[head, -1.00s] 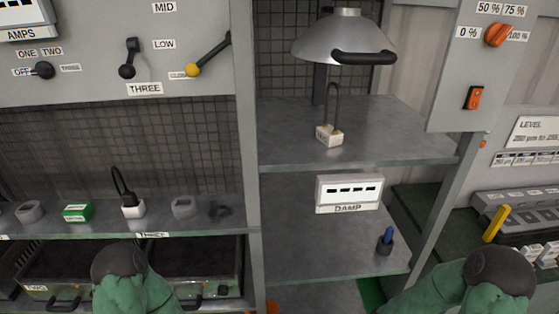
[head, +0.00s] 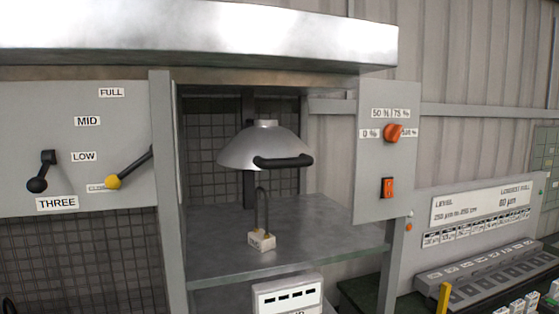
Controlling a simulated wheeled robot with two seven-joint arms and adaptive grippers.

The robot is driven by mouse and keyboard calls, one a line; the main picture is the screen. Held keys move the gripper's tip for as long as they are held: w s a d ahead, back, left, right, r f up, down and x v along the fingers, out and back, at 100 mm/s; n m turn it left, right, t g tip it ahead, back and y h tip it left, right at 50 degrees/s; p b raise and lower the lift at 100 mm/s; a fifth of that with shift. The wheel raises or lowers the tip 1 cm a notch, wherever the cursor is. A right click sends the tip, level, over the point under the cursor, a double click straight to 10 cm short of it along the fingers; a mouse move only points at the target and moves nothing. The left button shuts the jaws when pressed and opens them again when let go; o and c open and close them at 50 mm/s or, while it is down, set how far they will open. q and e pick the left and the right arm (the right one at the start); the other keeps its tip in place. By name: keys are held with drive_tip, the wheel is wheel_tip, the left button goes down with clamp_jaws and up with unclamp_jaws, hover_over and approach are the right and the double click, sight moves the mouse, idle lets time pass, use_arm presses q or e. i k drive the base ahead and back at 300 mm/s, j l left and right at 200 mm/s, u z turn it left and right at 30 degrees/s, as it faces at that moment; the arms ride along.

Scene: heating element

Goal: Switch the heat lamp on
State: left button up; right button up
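The heat lamp (head: 262,146) is a silver dome with a black handle (head: 284,162), hanging above a metal shelf (head: 330,238). To its right is a grey control panel (head: 374,158). The panel carries an orange rotary knob (head: 392,133) with labels reading 0 %, 50 % and 75 %; a label to its right is partly covered. Below the knob is an orange rocker switch (head: 387,188) in a dark frame. No glow shows under the dome. Neither of my grippers is in view.
A small white block with a tall dark loop (head: 262,240) stands on the shelf below the lamp. A white display box (head: 287,296) is beneath the shelf. Levers, one black (head: 42,172) and one yellow-tipped (head: 114,181), are on the left panel. A keyed console (head: 490,280) stands at right.

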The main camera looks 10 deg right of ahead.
sight(389, 189)
drive_tip(key=k+j, duration=0.45)
drive_tip(key=j, duration=0.25)
drive_tip(key=k+j+u, duration=0.1)
drive_tip(key=k+j, duration=0.15)
drive_tip(key=j, duration=0.15)
drive_tip(key=k+j, duration=0.2)
drive_tip(key=j, duration=0.15)
drive_tip(key=k+j, duration=0.25)
drive_tip(key=j, duration=0.15)
drive_tip(key=z, duration=1.45)
drive_tip(key=i+l+u, duration=0.2)
drive_tip(key=i+l, duration=0.65)
drive_tip(key=i+l+u, duration=0.15)
drive_tip(key=i+l, duration=0.85)
